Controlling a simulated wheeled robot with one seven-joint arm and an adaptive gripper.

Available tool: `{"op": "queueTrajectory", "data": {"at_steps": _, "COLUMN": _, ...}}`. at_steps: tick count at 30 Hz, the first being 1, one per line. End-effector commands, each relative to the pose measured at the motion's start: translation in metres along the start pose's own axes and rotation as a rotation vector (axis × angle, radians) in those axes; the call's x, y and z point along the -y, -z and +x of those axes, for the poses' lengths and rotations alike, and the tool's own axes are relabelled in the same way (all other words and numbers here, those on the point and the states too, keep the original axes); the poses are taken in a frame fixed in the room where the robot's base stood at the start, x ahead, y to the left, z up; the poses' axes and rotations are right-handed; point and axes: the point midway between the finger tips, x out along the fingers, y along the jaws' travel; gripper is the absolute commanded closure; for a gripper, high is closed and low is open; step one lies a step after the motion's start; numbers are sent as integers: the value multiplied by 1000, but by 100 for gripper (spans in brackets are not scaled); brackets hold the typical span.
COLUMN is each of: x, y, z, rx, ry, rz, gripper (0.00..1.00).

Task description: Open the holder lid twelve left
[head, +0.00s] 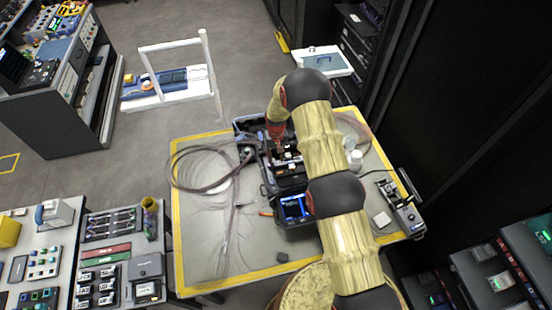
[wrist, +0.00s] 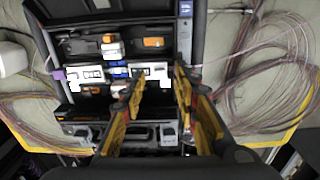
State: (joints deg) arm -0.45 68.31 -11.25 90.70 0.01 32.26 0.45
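The dark fusion splicer (head: 284,172) stands open on the yellow-edged table, with its lit blue screen (head: 294,207) at the front. In the wrist view, its work area has a white holder block (wrist: 84,74) on the left and another white holder block (wrist: 152,70) near the fingers. Blue and white parts (wrist: 118,72) lie between them. No label shows which lid is twelve left, and I cannot tell the lids' state. My gripper (wrist: 158,74) is open, its orange fingers apart over the splicer with nothing visible between them. The right finger and palm hide part of the splicer.
Thin fibre cables (head: 205,170) lie coiled on the table's left, and more loops (wrist: 270,75) show in the wrist view. A small tool device (head: 400,205) and a white bottle (head: 355,160) stand to the right. Dark racks close off the right side.

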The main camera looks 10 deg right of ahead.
Motion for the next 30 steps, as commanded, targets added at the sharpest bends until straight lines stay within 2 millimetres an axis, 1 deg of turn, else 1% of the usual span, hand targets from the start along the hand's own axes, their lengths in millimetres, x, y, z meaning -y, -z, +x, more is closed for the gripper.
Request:
{"op": "queueTrajectory", "data": {"at_steps": 3, "x": 0, "y": 1, "z": 10, "rx": -1, "ry": 0, "rz": 0, "gripper": 70}}
{"op": "queueTrajectory", "data": {"at_steps": 6, "x": 0, "y": 0, "z": 15, "rx": -1, "ry": 0, "rz": 0, "gripper": 70}}
{"op": "queueTrajectory", "data": {"at_steps": 17, "x": 0, "y": 0, "z": 18, "rx": -1, "ry": 0, "rz": 0, "gripper": 70}}
{"op": "queueTrajectory", "data": {"at_steps": 30, "x": 0, "y": 0, "z": 18, "rx": -1, "ry": 0, "rz": 0, "gripper": 95}}
